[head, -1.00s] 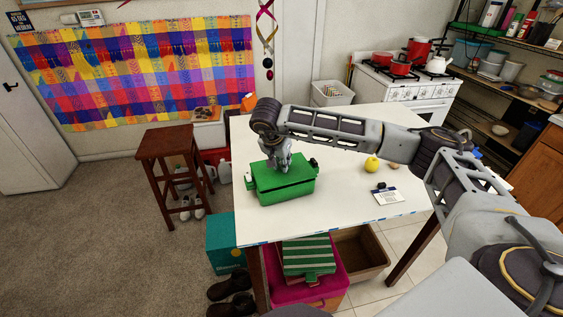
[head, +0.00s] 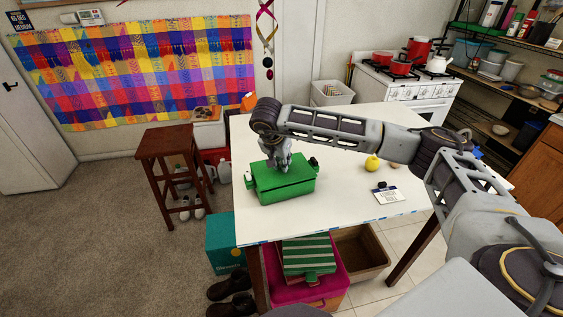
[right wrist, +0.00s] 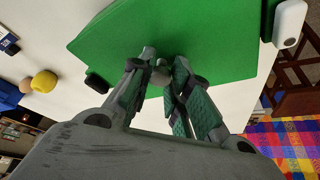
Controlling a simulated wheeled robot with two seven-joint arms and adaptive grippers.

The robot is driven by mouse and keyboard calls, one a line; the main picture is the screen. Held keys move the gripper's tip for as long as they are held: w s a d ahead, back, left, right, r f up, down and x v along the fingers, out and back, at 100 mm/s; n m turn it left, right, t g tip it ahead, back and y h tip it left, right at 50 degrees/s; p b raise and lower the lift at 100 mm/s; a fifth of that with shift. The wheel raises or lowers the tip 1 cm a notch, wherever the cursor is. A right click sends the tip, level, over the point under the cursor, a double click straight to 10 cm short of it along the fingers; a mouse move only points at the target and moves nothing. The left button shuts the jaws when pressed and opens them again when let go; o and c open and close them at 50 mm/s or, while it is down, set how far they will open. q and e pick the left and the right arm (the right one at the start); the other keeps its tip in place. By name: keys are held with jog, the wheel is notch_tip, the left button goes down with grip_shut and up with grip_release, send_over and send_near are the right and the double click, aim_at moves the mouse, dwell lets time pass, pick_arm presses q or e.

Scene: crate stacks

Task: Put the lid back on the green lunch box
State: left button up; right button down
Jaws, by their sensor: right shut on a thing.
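The green lunch box (head: 288,196) stands on the white table, toward its left side. Its green lid (head: 300,175) is over the top of the box, with a dark line between lid and front wall; I cannot tell whether it is fully seated. My right gripper (head: 281,168) reaches down from above onto the middle of the lid. In the right wrist view its fingers (right wrist: 163,74) are shut on the lid's small grey knob, and the flat green lid (right wrist: 190,35) fills the upper middle. The far side of the box is hidden. My left gripper is not in view.
On the white table (head: 345,140), a yellow fruit (head: 372,163), a small dark object and a white card (head: 389,196) lie right of the box. A wooden stool (head: 165,145) stands left. Bins sit under the table. The table's back is clear.

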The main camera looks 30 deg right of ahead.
jog(key=shift+f+b, duration=0.2)
jog(key=shift+b, duration=0.1)
dwell(0.4)
dwell(0.4)
jog(key=c, duration=0.8)
grip_release()
jog(key=shift+r, duration=0.15)
jog(key=shift+r+p, duration=1.7)
jog(key=shift+r, duration=1.7)
grip_shut()
